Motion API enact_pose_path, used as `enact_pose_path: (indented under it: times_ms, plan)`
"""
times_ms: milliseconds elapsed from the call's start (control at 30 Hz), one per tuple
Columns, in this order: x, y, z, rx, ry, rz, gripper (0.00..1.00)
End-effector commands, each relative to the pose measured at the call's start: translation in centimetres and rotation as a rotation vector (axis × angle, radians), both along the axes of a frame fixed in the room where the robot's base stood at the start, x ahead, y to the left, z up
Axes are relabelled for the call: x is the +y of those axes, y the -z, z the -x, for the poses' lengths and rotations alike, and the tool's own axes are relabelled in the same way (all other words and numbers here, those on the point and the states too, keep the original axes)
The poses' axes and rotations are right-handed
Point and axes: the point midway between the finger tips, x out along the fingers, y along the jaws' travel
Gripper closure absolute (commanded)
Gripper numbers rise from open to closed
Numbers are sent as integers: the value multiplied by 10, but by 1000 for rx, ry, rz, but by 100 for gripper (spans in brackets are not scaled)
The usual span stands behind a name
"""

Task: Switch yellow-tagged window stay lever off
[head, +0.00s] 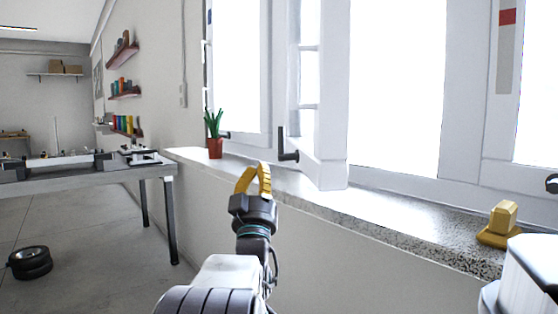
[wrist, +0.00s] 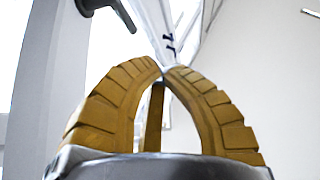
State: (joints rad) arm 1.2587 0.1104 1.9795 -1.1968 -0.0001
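My gripper (head: 258,169), with yellow ribbed fingers, is raised in front of the window sill in the head view. In the wrist view its fingertips (wrist: 163,72) come together with nothing seen between them; it is shut and empty. A dark lever (wrist: 106,10) also shows at the upper left of the wrist view, apart from my fingers. No yellow tag shows on any lever, so I cannot tell which is the yellow-tagged one.
The speckled sill (head: 370,218) runs along the window. A potted plant (head: 215,146) stands at its far end and a yellow block-like object (head: 499,225) at its near right. The open sash (head: 333,100) juts over the sill.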

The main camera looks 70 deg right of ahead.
Motion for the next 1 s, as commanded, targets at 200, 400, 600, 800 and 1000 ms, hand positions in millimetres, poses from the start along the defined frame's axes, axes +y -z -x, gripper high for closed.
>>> enact_pose_path:
  times_ms: [200, 400, 600, 800, 1000]
  plan:
    - [-4, 10, 27, -23, 55, 80, 100]
    - [-5, 10, 35, -29, 70, 104, 100]
    - [-5, 9, 35, -30, 70, 105, 100]
    - [-4, 8, 35, -30, 70, 105, 100]
    - [1, -1, 39, -30, 74, 107, 100]
